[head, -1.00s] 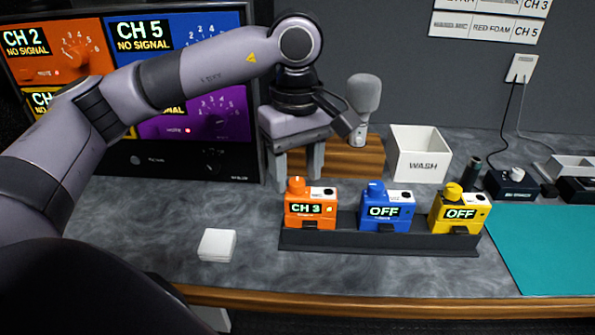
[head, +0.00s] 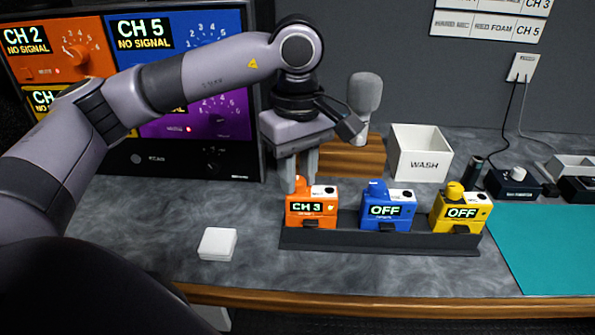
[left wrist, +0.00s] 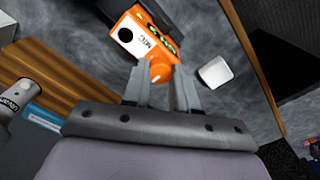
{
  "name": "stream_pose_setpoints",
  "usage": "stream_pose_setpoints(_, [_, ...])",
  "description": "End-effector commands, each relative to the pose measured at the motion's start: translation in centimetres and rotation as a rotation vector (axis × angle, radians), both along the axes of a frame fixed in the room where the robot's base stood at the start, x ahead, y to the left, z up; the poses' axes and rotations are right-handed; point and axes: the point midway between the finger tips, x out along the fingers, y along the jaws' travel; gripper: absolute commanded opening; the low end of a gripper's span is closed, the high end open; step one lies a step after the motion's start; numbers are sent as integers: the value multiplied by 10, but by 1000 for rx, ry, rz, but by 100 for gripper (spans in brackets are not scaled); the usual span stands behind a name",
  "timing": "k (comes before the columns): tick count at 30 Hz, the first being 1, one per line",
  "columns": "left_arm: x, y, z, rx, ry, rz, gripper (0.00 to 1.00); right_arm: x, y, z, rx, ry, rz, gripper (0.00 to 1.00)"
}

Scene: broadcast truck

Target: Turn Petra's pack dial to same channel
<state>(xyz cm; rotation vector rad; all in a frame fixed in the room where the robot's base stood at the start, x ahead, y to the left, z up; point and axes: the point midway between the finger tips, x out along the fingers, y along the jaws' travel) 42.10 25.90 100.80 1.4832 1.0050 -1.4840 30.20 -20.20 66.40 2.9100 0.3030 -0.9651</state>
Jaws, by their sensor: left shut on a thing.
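The orange pack (head: 311,208) stands at the left end of a dark rack (head: 380,240), and its display reads CH 3. Its orange dial (head: 302,186) is on top; it also shows in the left wrist view (left wrist: 158,72). My left gripper (head: 299,176) points down over the pack, its fingers closed around the dial. They also show in the left wrist view (left wrist: 162,84). The blue pack (head: 386,210) and yellow pack (head: 460,210) both read OFF. On the monitor, the orange panel (head: 55,50) reads CH 2, NO SIGNAL. My right gripper is not in view.
A white box (head: 217,243) lies front left. A grey-headed microphone (head: 364,95) stands on a wooden block (head: 360,160) behind, beside a white WASH bin (head: 419,155). A teal mat (head: 550,245) is at right. Wall labels (head: 490,20) include RED FOAM, CH 5.

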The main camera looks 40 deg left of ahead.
Motion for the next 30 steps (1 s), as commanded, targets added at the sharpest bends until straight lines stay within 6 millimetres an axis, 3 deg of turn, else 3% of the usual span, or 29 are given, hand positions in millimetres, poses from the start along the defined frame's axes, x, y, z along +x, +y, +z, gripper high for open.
stream_pose_setpoints(19, [1,0,-1,-1,-2,374,0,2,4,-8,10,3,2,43])
stream_pose_setpoints(30, [1,0,0,-1,-2,469,0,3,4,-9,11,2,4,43])
